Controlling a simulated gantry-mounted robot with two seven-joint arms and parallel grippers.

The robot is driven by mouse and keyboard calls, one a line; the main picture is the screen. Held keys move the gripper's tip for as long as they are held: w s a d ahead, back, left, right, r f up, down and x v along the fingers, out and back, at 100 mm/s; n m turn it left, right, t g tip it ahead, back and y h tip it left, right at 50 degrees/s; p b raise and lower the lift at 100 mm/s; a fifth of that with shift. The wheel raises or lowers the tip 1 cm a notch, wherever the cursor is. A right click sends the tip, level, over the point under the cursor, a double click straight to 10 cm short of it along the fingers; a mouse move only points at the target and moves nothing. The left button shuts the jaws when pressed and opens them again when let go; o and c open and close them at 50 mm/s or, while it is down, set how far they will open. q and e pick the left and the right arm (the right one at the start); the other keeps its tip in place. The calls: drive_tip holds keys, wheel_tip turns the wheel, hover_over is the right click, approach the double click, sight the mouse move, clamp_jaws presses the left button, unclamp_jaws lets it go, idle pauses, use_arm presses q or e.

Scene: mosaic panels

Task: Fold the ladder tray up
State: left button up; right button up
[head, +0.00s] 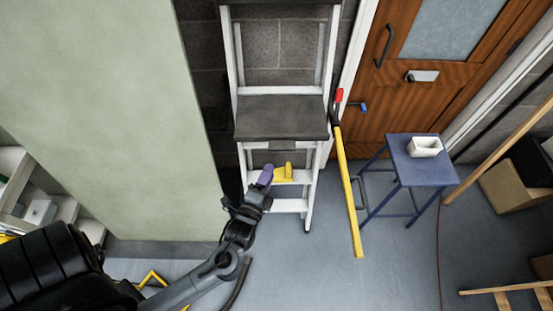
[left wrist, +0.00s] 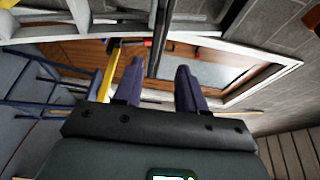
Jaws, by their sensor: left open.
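A white stepladder (head: 308,190) stands against the dark block wall, with a flat dark tray (head: 282,117) sticking out level from its middle. My left gripper (head: 266,173) is just below the tray's front edge, in front of the lower steps; whether it touches the ladder cannot be told. A small yellow piece (head: 284,173) shows beside the fingers at a ladder step. The underside of the tray is hidden in the head view. My right gripper is not in view.
A yellow bar (head: 347,190) with a red end leans right of the ladder. A blue stool (head: 420,170) holding a white box (head: 425,146) stands before the wooden door (head: 430,105). A pale green panel (head: 120,120) fills the left.

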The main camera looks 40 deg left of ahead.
sight(281, 149)
use_arm(q)
drive_tip(key=x, duration=0.7)
drive_tip(key=b+x, duration=0.1)
drive_tip(key=x, duration=0.3)
drive_tip(key=shift+f, duration=0.25)
drive_tip(key=shift+d, duration=0.1)
clamp_jaws()
